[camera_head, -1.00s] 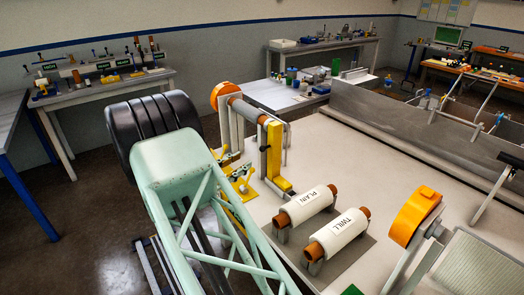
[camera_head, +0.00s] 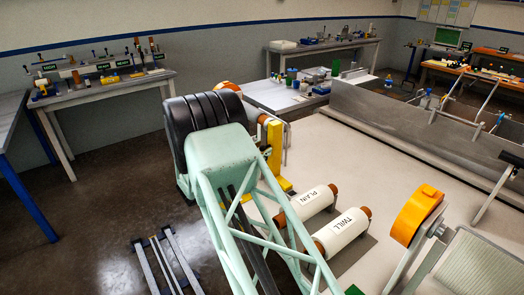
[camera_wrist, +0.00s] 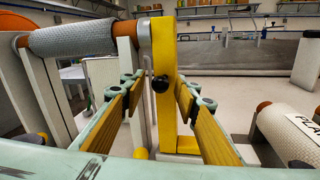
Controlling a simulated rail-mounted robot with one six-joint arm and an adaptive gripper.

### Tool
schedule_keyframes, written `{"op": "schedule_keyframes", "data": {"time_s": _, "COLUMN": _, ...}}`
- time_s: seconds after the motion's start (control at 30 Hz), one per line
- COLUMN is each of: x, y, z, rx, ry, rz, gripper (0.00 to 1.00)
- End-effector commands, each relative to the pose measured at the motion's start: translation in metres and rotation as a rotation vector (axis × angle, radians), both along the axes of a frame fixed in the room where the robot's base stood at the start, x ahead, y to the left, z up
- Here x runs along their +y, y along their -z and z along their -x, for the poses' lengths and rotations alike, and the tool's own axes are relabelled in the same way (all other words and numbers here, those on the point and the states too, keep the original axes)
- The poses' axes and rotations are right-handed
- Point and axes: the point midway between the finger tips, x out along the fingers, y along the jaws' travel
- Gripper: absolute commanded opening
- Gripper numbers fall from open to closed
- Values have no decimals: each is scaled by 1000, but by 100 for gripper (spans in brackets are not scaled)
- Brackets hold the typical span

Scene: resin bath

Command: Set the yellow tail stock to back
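The yellow tail stock (camera_head: 274,150) stands upright on the white table, partly hidden behind my arm in the head view. In the wrist view the tail stock (camera_wrist: 163,60) rises in the middle of the picture, with a black knob on its face and a grey bar along its left side. My gripper (camera_wrist: 161,88) is open, one padded finger left of the post and the other right. No contact with the post can be made out, and the gap in depth is unclear. My gripper is hidden behind my arm in the head view.
A grey fabric roll (camera_wrist: 75,38) on a spindle lies left of the post. White rolls marked PLAIN (camera_head: 308,203) and TWILL (camera_head: 342,233) lie to the right. An orange disc (camera_head: 417,215) stands further right. A long grey trough (camera_head: 400,120) borders the table's back.

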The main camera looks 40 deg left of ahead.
Motion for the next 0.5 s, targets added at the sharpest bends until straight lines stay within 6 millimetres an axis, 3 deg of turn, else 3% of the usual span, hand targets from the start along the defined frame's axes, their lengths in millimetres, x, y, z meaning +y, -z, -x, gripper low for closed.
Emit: {"op": "schedule_keyframes", "data": {"time_s": 0.5, "x": -1, "y": 0, "z": -9, "rx": 1, "ry": 0, "rz": 1, "gripper": 29}}
